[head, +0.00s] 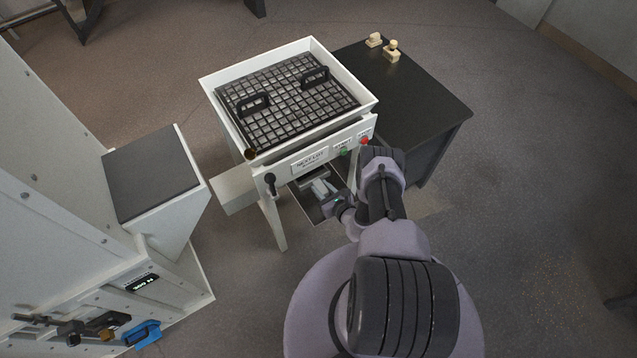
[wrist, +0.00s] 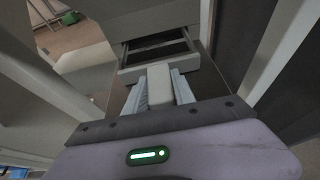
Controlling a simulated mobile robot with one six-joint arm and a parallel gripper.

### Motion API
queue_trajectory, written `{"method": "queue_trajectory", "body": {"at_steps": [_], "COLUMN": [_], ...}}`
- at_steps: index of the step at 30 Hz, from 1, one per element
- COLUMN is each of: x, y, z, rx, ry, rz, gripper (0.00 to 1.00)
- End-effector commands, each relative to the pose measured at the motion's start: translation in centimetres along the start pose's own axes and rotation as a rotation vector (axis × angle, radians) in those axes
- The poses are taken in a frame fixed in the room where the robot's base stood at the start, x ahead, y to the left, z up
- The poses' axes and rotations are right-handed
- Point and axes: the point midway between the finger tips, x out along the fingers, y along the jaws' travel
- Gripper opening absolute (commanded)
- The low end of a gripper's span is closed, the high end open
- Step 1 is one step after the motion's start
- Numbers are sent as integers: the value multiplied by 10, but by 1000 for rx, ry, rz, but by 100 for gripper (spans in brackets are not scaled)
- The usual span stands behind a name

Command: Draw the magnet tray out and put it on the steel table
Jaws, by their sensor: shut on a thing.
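The magnet tray shows in the wrist view as a pale-fronted tray (wrist: 128,74) with dark slots behind its front. Its back part goes in under the machine body, and how far in is hidden. My gripper (wrist: 159,92) is shut on the tray's pale block-shaped handle (wrist: 159,78), one finger on each side. In the head view my gripper (head: 322,190) is low beneath the machine's front panel, and my arm covers part of the tray there. A dark-topped table (head: 425,100), seemingly the steel table, stands against the machine's right side.
The white machine (head: 290,95) has a dark grid with two black handles on top. Its front has a black knob (head: 270,180), a green button (head: 344,152) and a red button (head: 364,141). Two small beige pieces (head: 391,52) stand at the table's far end; its nearer top is clear.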

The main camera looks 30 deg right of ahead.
Motion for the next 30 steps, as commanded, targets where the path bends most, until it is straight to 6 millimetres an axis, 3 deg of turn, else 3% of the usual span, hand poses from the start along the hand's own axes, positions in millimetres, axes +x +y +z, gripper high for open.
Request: {"method": "queue_trajectory", "body": {"at_steps": [30], "x": [-67], "y": [1], "z": [-29], "rx": [3], "ry": [5], "rz": [0], "gripper": [0]}}
